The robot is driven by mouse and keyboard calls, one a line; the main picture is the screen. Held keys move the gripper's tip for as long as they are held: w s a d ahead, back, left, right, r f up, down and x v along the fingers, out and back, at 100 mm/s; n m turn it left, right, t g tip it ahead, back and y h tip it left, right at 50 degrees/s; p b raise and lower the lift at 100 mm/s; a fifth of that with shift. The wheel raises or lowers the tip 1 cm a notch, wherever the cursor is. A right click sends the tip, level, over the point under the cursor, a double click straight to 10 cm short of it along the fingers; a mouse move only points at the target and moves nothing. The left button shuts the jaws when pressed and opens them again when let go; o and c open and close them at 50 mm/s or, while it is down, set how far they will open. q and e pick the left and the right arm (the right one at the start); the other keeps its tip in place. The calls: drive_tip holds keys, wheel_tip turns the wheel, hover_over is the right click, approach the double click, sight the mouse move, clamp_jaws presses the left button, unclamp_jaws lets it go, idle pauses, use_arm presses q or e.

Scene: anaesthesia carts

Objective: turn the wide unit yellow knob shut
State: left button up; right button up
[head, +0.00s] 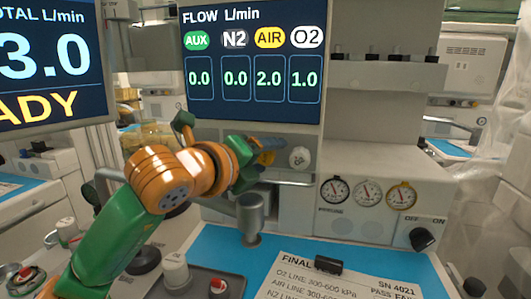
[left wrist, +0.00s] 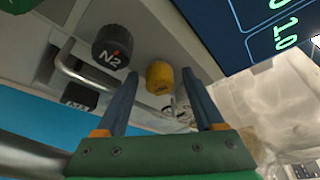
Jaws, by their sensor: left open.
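The yellow knob (left wrist: 159,77) shows in the left wrist view on the pale panel, right of a black knob marked N2 (left wrist: 113,46). My left gripper (left wrist: 159,73) is open, with one blue finger on each side of the yellow knob in this view. Whether the fingers touch it I cannot tell. In the head view my left gripper (head: 270,150) is at the knob row under the flow display, just left of a white knob (head: 300,157). My gripper and arm hide most of the row there. My right gripper is not in view.
The flow display (head: 255,60) reads AIR 2.0, O2 1.0, and zero for AUX and N2. A metal bar (left wrist: 85,72) runs in front of the knobs. Three gauges (head: 368,193) sit to the right. A paper sheet (head: 340,280) lies on the blue work surface (head: 215,240).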

use_arm(q)
clamp_jaws()
idle(0.3)
drive_tip(key=m+y, duration=0.1)
drive_tip(key=m, duration=0.2)
drive_tip(key=shift+y, duration=0.4)
drive_tip(key=m+y+b, duration=0.1)
drive_tip(key=m, duration=0.1)
drive_tip(key=shift+m+y, duration=0.3)
drive_tip(key=shift+y, duration=0.1)
drive_tip(key=m+y, duration=0.2)
drive_tip(key=m, duration=0.1)
drive_tip(key=shift+b, duration=0.35)
drive_tip(key=shift+m+t+y+b, duration=0.35)
drive_tip(key=shift+m+y, duration=0.55)
drive_tip(key=shift+m, duration=0.3)
